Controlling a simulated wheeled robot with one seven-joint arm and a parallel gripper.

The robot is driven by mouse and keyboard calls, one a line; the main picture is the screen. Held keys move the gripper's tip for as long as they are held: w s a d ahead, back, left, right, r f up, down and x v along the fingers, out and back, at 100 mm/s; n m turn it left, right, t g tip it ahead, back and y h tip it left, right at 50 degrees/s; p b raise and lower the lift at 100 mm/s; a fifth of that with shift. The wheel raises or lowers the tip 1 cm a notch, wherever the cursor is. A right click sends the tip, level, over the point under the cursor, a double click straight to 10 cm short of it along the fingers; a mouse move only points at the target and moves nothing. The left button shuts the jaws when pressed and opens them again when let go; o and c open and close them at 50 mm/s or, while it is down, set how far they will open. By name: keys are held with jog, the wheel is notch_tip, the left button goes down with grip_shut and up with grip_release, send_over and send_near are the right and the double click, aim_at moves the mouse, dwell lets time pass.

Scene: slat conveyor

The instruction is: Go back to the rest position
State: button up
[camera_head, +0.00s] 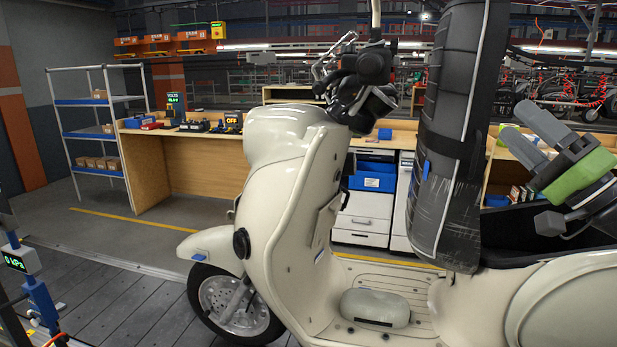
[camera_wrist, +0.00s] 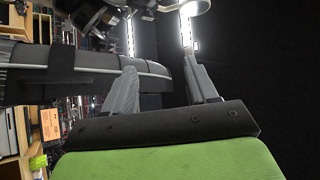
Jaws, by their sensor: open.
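My gripper (camera_head: 513,121) is at the right in the head view, raised above the rear of a cream scooter (camera_head: 305,215). Its two grey fingers point up and left, spread apart, with nothing between them. In the wrist view the fingers (camera_wrist: 158,64) also stand apart and empty, above my green gripper body. A tall dark ribbed panel (camera_head: 450,140), seemingly the scooter's raised seat, stands left of my gripper, apart from it. It crosses behind the fingers in the wrist view (camera_wrist: 90,62).
A dark open cavity (camera_head: 515,235) lies in the scooter below my gripper. A wooden workbench (camera_head: 205,160) with devices runs behind the scooter, with a shelf rack (camera_head: 85,118) at left. A blue post with a pressure display (camera_head: 22,262) stands at the left edge.

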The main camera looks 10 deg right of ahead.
jog(key=w+a+f+g+h, duration=0.1)
jog(key=w+a+f+g, duration=0.25)
jog(key=w+a, duration=0.35)
jog(key=w+a+f+n+g+h+p, duration=0.25)
jog(key=a+f, duration=0.25)
jog(key=a, duration=0.3)
jog(key=w+a+f+n+g+h+p, duration=0.1)
jog(key=a+f+g, duration=0.4)
jog(key=a, duration=0.4)
jog(key=s+f+n+g+h+p, duration=0.1)
jog(key=s+f, duration=0.3)
jog(key=s, duration=0.5)
jog(key=s+f+n+g+h+p, duration=0.1)
jog(key=s+f+g+h, duration=0.1)
jog(key=s+f, duration=0.3)
jog(key=s+a+f+n+g+h+p, duration=0.1)
jog(key=s+f, duration=0.4)
jog(key=s, duration=0.8)
jog(key=shift+s+f+g+h, duration=0.15)
jog(key=shift+s+g+h, duration=0.15)
jog(key=shift+g+h, duration=0.45)
